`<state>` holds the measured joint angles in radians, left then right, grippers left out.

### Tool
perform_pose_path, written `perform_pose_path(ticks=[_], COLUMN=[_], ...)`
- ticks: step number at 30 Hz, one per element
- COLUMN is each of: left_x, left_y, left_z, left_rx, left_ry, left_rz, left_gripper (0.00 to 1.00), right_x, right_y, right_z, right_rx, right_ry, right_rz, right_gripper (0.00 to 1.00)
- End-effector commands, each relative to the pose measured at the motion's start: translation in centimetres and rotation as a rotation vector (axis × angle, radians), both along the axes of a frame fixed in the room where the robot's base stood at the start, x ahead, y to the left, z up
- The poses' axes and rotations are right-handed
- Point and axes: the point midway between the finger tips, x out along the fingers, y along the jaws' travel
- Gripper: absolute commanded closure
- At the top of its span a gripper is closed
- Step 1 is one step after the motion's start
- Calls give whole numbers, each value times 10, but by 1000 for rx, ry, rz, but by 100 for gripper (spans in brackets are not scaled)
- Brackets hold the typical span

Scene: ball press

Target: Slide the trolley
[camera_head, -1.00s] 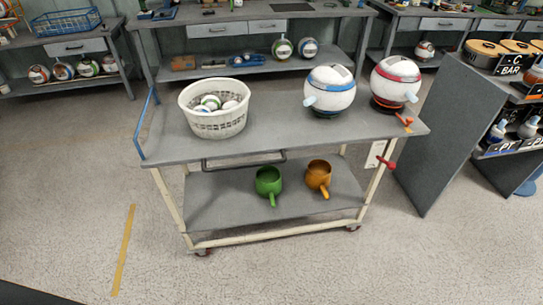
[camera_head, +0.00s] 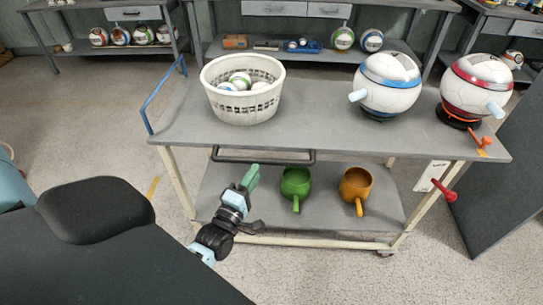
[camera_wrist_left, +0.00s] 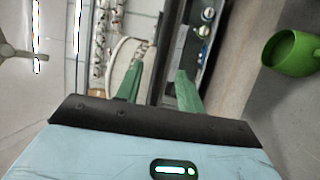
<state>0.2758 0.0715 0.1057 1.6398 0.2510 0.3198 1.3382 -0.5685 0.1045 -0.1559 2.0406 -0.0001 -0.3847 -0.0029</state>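The trolley (camera_head: 300,128) has a grey top, a lower shelf (camera_head: 330,210) and pale legs on castors. A dark handle bar (camera_head: 265,161) runs below its front edge. A blue rail (camera_head: 163,95) stands at its left end. My left gripper (camera_head: 252,172) is in front of the trolley, just below the handle bar in the picture. Its green fingers stand apart and empty in the left wrist view (camera_wrist_left: 160,70). Whether it touches the trolley I cannot tell. My right gripper is not in view.
On the trolley top are a white basket (camera_head: 241,107) of balls, a blue-banded ball press (camera_head: 388,85) and a red-banded one (camera_head: 476,85). A green cup (camera_head: 295,184) and an orange cup (camera_head: 355,185) sit on the lower shelf. A dark panel (camera_head: 500,190) stands at right.

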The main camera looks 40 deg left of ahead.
Motion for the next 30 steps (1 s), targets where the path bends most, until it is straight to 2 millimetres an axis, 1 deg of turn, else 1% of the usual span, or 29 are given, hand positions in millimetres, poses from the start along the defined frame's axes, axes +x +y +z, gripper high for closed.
perform_pose_path(ticks=[5, 12, 15, 21, 28, 29, 30], left_x=[19, 54, 64, 74, 74, 74, 74], left_y=[3, 8, 10, 11, 11, 11, 11], left_z=[5, 11, 13, 14, 14, 14, 14], left_rx=[1, 2, 3, 3, 3, 3, 3], left_ry=[-3, -1, 1, 2, 2, 2, 2], left_rz=[0, 0, 0, 0, 0, 0, 0], left_gripper=[62, 62, 62, 62, 62, 63, 69], right_x=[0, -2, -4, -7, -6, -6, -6], right_y=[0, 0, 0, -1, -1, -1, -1], right_z=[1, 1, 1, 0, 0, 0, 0], right_rx=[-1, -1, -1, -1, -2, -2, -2], right_ry=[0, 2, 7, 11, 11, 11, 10], right_rz=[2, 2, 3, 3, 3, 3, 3], right_gripper=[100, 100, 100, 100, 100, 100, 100])
